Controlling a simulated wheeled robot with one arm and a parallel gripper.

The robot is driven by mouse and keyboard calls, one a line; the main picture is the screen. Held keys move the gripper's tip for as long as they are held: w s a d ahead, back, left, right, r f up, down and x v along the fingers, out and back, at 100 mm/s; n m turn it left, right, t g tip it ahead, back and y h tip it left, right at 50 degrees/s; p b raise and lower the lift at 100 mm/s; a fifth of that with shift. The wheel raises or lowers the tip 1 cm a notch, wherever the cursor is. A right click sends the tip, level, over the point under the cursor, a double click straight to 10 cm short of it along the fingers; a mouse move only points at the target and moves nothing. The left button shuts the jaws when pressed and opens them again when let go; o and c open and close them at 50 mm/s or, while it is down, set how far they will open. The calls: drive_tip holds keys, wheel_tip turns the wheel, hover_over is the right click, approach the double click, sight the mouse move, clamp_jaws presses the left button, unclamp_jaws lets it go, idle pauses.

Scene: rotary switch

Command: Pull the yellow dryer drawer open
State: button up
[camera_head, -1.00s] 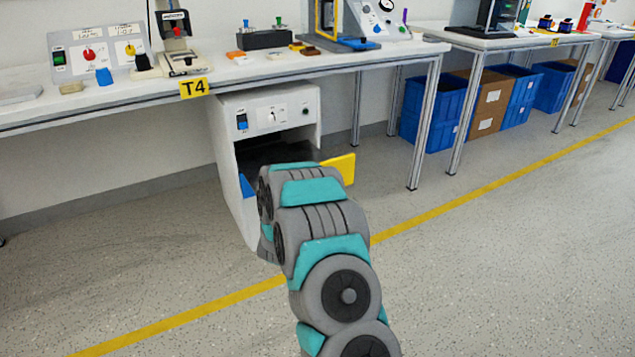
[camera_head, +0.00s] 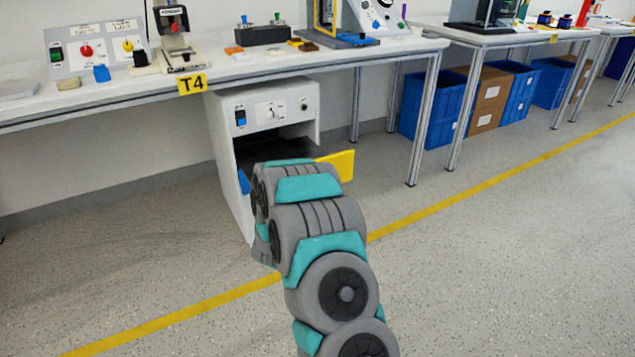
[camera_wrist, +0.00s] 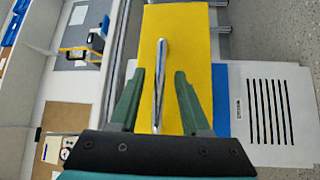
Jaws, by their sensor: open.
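The white dryer cabinet (camera_head: 222,150) stands under the bench, with a dark opening in its front. Its yellow drawer front (camera_head: 341,165) shows at the right of my arm and appears to stand forward of the cabinet; my arm hides most of it. Blue (camera_head: 243,182) shows left of my arm. In the wrist view the yellow drawer front (camera_wrist: 199,50) carries an upright metal bar handle (camera_wrist: 159,85). My gripper (camera_wrist: 160,73) is open, with one green finger on each side of the handle and a gap on both sides. In the head view the fingers are hidden.
The bench (camera_head: 120,93) with the T4 label runs above the cabinet. A bench leg (camera_head: 424,120) stands to the right, with blue crates (camera_head: 425,112) behind it. A slotted white panel (camera_wrist: 285,115) lies beside the drawer front. The floor in front is clear.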

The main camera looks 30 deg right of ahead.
drive_tip(key=v, duration=0.6)
drive_tip(key=shift+d, duration=0.1)
idle(0.3)
